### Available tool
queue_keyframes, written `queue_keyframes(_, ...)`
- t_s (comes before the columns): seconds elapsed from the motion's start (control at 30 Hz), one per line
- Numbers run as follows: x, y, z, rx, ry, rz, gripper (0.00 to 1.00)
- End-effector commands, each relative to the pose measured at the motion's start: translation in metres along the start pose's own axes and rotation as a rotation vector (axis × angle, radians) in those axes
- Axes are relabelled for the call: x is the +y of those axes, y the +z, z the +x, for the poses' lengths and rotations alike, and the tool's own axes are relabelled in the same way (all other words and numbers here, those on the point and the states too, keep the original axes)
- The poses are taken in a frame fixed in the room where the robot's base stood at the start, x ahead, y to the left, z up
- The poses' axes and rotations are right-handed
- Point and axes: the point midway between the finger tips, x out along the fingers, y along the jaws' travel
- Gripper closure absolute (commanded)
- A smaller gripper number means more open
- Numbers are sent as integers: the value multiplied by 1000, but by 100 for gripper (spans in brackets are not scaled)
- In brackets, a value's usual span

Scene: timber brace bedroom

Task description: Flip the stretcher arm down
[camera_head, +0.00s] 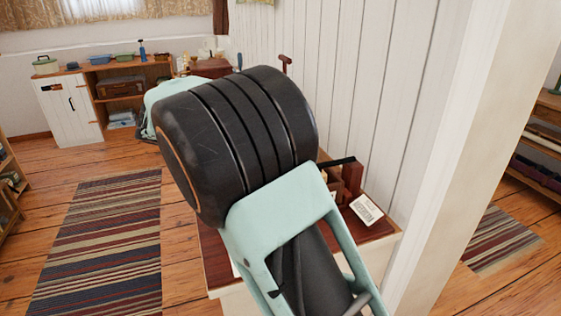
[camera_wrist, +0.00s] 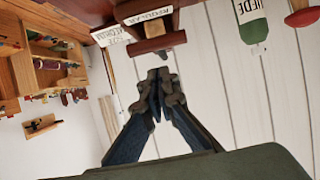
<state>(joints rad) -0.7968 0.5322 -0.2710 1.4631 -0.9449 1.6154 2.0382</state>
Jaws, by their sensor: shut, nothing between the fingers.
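No part can be picked out for certain as the stretcher arm. In the wrist view, a reddish-brown wooden piece (camera_wrist: 157,43) with a crossbar lies just beyond my gripper (camera_wrist: 160,78). My gripper's fingers are together and empty, with their tips a little short of the crossbar; I cannot tell whether they touch it. In the head view, brown wooden blocks (camera_head: 351,176) and a dark bar (camera_head: 337,162) show past my arm, on a reddish-brown tabletop (camera_head: 378,229). My arm hides my gripper and much of this tabletop there.
A printed card (camera_head: 366,209) lies near the tabletop's right end. A white plank wall (camera_head: 340,75) runs behind it, and a pale post (camera_head: 445,150) stands at the right. A green-and-white item (camera_wrist: 252,22) shows in the wrist view. Open floor with a striped rug (camera_head: 100,245) lies left.

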Motion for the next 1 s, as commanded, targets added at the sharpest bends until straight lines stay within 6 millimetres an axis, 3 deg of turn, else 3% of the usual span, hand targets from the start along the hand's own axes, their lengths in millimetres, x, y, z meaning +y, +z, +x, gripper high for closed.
queue_keyframes(0.2, -2, 16, -48, 0, -5, -1, 100)
queue_keyframes(0.4, -1, 28, -80, 0, -3, 0, 100)
queue_keyframes(0.6, 0, 34, -93, -1, 0, 0, 100)
queue_keyframes(1.0, 2, 34, -90, -10, 6, -2, 100)
